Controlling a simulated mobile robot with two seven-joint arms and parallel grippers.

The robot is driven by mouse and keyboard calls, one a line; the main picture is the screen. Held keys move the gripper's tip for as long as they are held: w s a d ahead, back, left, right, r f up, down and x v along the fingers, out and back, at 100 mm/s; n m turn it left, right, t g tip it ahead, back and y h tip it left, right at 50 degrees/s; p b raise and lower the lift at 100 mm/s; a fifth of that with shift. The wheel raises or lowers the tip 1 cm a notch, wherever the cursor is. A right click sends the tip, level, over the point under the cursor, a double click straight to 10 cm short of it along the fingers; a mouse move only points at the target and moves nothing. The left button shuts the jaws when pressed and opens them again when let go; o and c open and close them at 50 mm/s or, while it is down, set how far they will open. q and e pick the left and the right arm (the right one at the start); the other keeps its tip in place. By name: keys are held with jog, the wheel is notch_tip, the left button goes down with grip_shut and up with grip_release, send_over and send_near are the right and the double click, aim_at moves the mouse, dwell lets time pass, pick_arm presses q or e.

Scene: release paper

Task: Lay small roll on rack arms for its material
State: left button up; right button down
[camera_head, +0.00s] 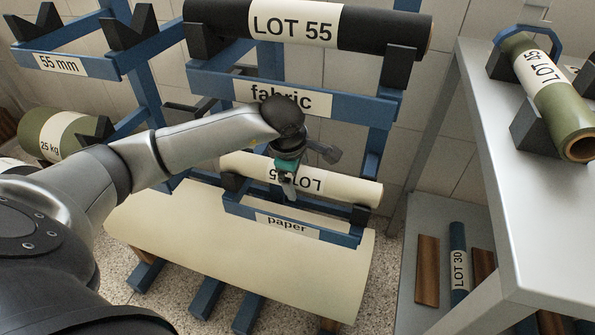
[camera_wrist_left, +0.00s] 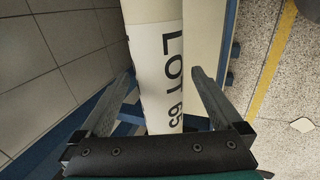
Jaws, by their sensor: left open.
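A small cream roll (camera_head: 345,188) with a white LOT 65 label lies along the blue rack arms marked "paper" (camera_head: 287,225), apparently in the black cradles (camera_head: 233,182) at its ends. My left gripper (camera_head: 289,190) is open above the middle of this roll. In the left wrist view its two fingers (camera_wrist_left: 163,75) stand apart on either side of the roll (camera_wrist_left: 155,65), with the label between them. Whether the fingers touch the roll I cannot tell. My right gripper is not in view.
A black LOT 55 roll (camera_head: 375,29) lies on the "fabric" arms (camera_head: 340,105) above. A large cream roll (camera_head: 230,240) is below. A "55 mm" rack (camera_head: 80,66) stands left. At right, a grey table (camera_head: 540,190) holds a green LOT 45 roll (camera_head: 541,85); a LOT 30 roll (camera_head: 458,262) lies beneath.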

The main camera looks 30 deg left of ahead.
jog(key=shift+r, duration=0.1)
pick_arm(q)
jog(key=shift+r, duration=0.2)
jog(key=p+v, duration=0.5)
jog(key=v, duration=1)
jog(key=shift+p, duration=0.35)
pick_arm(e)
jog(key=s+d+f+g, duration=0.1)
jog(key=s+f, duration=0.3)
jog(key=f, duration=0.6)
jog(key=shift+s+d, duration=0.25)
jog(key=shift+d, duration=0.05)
pick_arm(q)
jog(key=shift+s+d, duration=0.1)
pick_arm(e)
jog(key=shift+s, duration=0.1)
